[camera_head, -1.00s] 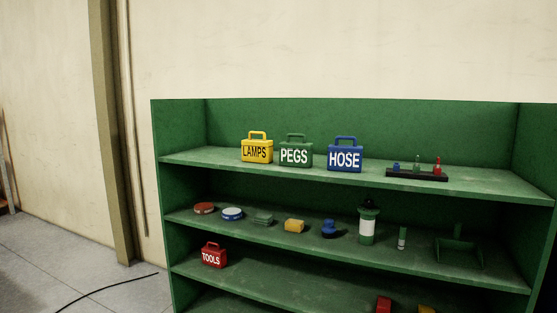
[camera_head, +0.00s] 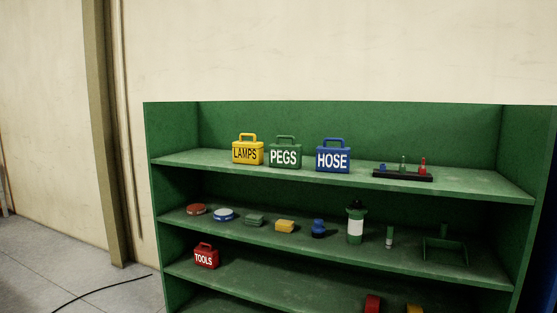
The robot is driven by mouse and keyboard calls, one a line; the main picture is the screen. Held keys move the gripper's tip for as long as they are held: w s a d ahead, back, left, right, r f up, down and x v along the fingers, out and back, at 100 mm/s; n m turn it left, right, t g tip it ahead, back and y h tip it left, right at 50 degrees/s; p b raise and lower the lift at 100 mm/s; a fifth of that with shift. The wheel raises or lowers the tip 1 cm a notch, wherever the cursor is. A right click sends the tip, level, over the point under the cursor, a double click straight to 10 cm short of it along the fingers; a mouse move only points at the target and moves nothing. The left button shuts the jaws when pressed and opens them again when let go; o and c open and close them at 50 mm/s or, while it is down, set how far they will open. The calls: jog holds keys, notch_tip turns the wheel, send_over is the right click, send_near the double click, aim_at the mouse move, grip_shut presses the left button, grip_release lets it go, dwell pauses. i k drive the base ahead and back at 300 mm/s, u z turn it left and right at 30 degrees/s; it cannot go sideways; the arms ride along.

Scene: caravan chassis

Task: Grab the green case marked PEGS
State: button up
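The green case marked PEGS (camera_head: 285,154) stands upright on the top shelf of a green shelf unit, its handle up and its white label facing me. A yellow case marked LAMPS (camera_head: 247,152) stands close on its left. A blue case marked HOSE (camera_head: 333,157) stands on its right, with a gap between them. My gripper is not in view.
The top shelf (camera_head: 470,184) also bears a dark tray (camera_head: 402,175) with small coloured items at right. The middle shelf holds several small items and a green-and-white lantern-like object (camera_head: 355,224). A red TOOLS case (camera_head: 206,256) stands lower left. A black cable (camera_head: 100,287) lies on the floor.

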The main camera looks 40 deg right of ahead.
aim_at(281, 155)
jog(key=z, duration=0.05)
jog(key=i, duration=0.95)
jog(key=u, duration=0.1)
jog(key=k, duration=0.9)
jog(key=z, duration=0.2)
jog(key=i, duration=0.35)
jog(key=u, duration=0.1)
